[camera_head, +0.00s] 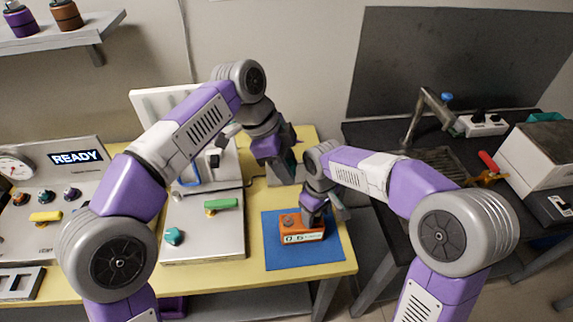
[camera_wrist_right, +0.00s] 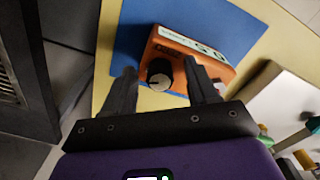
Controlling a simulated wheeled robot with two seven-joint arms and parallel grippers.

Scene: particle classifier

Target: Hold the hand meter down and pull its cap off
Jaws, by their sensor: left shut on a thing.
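The hand meter is an orange box (camera_head: 302,236) with a pale number display on its front. It sits on a blue mat (camera_head: 278,256). In the right wrist view the meter (camera_wrist_right: 180,48) shows a round dark knob (camera_wrist_right: 159,74) between my right fingers. I cannot tell whether this is the cap. My right gripper (camera_head: 316,212) reaches down at the meter's right part; its fingers (camera_wrist_right: 160,88) stand apart, with gaps beside the knob. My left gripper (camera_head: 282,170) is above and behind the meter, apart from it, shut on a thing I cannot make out.
A grey panel (camera_head: 222,235) with green and teal knobs lies left of the mat. A console with a READY display (camera_head: 76,157) stands at far left. A dark bench (camera_head: 380,150) with a grey box is at right, across a gap from the yellow table (camera_head: 335,262).

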